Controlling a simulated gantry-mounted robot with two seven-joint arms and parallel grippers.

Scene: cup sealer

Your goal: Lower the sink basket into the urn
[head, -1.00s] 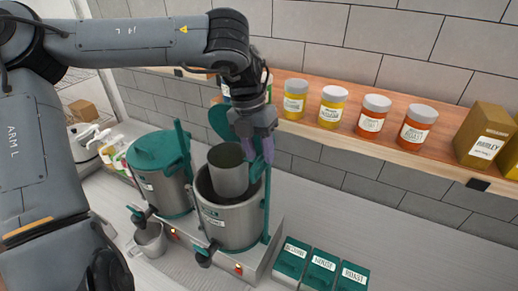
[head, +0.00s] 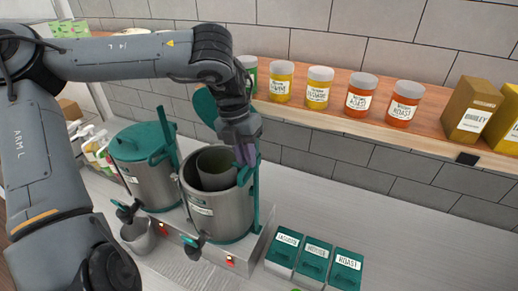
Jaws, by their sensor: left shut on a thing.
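The urn (head: 222,216) is the right one of two steel urns on a base; its mouth is open and its teal lid (head: 206,107) is tipped up behind it. The sink basket (head: 217,168), a grey cylinder, is inside the urn's mouth with its upper rim showing and its lower part hidden by the urn wall. My left gripper (head: 245,158) is above the urn's back right rim, shut on the basket's teal handle (head: 246,172). My right gripper is not in view.
A second urn with a closed teal lid (head: 140,141) stands to the left. A small metal pail (head: 138,237) sits in front. Labelled teal boxes (head: 314,262) lie at right. A wooden shelf with jars (head: 317,90) runs behind my gripper.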

